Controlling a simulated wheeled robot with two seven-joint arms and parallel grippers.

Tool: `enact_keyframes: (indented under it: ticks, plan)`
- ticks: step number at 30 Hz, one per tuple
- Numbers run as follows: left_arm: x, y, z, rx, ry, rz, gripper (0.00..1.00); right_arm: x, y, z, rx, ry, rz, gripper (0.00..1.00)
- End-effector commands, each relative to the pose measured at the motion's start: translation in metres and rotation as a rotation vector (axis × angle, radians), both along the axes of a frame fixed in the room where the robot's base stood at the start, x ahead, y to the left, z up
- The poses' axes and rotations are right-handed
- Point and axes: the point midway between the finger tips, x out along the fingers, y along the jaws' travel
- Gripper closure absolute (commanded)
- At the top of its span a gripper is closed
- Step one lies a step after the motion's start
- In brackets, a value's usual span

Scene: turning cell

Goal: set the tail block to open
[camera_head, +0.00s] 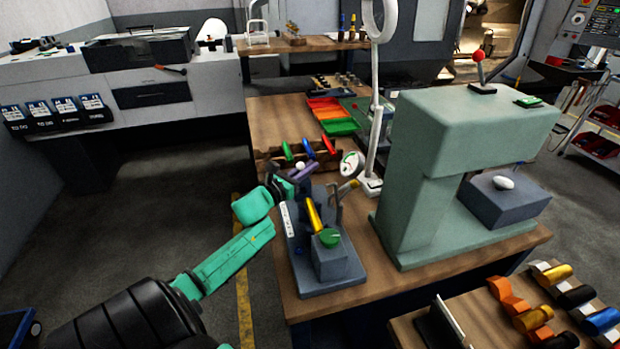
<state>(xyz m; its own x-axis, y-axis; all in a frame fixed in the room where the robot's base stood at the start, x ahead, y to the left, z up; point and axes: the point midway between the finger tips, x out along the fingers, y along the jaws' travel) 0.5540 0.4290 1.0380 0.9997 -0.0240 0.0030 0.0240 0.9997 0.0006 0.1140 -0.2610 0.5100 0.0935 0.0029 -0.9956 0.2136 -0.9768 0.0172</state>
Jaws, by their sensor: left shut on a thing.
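A grey bench fixture (290,262) stands on the wooden table, with a yellow cylinder (314,215) lying tilted along it. At its near end is a grey block (331,265) with a round green knob (330,238) on top; I take this for the tail block, but cannot be sure. My left gripper (296,184) comes in from the left at the fixture's far end. It is shut on what looks like a purple-grey bar (304,171); the fingers are small and the contact is partly hidden. My right gripper is not in view.
A large pale green machine (438,160) stands close right of the fixture, with a white lamp post (375,135) beside it. Behind are a rack of coloured handles (328,146) and coloured trays (335,115). Open floor lies left of the table.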

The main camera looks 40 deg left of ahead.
Motion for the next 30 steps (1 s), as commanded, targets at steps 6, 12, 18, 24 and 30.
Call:
enact_keyframes:
  ticks: [6,12,18,24,30]
  plan:
    - [0.000,0.004,0.002,0.000,0.001,0.009,1.00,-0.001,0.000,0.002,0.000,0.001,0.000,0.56]
    - [0.000,0.003,0.002,0.000,0.001,0.008,0.59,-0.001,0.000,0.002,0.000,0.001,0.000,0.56]
    - [-0.001,0.003,0.001,0.000,0.002,0.007,0.59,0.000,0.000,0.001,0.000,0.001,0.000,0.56]
    - [-0.019,0.003,-0.002,-0.002,0.004,0.007,0.59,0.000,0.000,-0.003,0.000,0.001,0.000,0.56]
    - [-0.055,0.004,-0.003,-0.001,0.005,0.008,0.59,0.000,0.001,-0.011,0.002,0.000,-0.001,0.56]
